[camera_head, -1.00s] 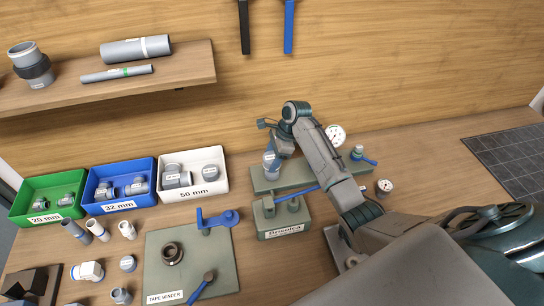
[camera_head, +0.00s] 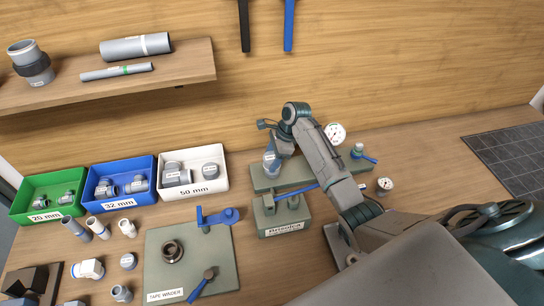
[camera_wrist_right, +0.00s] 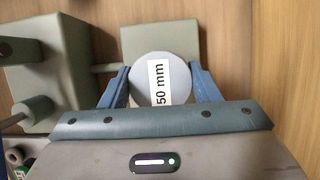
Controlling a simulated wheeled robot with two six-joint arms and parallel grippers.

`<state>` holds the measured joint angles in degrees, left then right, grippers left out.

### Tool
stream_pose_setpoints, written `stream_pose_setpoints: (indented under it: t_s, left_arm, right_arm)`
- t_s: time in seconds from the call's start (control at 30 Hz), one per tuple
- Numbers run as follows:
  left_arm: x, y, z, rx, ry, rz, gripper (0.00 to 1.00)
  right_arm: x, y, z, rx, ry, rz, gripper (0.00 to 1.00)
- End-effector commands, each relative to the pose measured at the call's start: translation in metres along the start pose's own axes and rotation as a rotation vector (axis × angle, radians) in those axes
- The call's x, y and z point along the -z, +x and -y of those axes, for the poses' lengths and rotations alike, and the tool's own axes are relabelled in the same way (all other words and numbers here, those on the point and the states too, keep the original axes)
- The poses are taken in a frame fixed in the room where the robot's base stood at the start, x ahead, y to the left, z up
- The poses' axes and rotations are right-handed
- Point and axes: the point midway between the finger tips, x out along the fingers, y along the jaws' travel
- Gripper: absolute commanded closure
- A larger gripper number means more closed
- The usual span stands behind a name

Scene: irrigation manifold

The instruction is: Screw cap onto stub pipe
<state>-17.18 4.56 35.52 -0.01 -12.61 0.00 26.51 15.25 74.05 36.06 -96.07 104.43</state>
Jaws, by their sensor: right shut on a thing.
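The cap is a grey disc with a white "50 mm" label (camera_wrist_right: 150,75) in the right wrist view. My right gripper (camera_wrist_right: 163,84) is shut on it, with one blue finger on each side. In the head view my right gripper (camera_head: 271,162) is at the left end of the green manifold base, with the cap between its fingers. The stub pipe is not visible; the cap and gripper hide whatever is beneath them, so I cannot tell whether cap and pipe touch. My left gripper is not in view.
A green block with a blue lever (camera_head: 284,220) stands in front of the manifold base (camera_head: 325,172). Gauges (camera_head: 335,133) stand near my right arm. Bins, including the white 50 mm bin (camera_head: 222,182), and a tape winder plate (camera_head: 218,270) are at left. A shelf (camera_head: 190,66) holds pipes.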

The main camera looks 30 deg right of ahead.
Motion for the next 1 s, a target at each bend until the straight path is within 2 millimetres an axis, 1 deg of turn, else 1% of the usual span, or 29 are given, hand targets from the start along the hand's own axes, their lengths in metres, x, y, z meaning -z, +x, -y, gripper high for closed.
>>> stream_pose_setpoints:
  t_s: [0.33,1.0]
  left_arm:
    - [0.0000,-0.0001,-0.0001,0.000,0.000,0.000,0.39]
    - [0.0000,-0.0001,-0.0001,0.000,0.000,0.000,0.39]
  right_arm:
    - [0.0028,0.0073,0.0001,0.001,-0.001,0.000,0.67]
    - [0.0042,0.0107,0.0000,0.000,0.000,0.000,0.67]
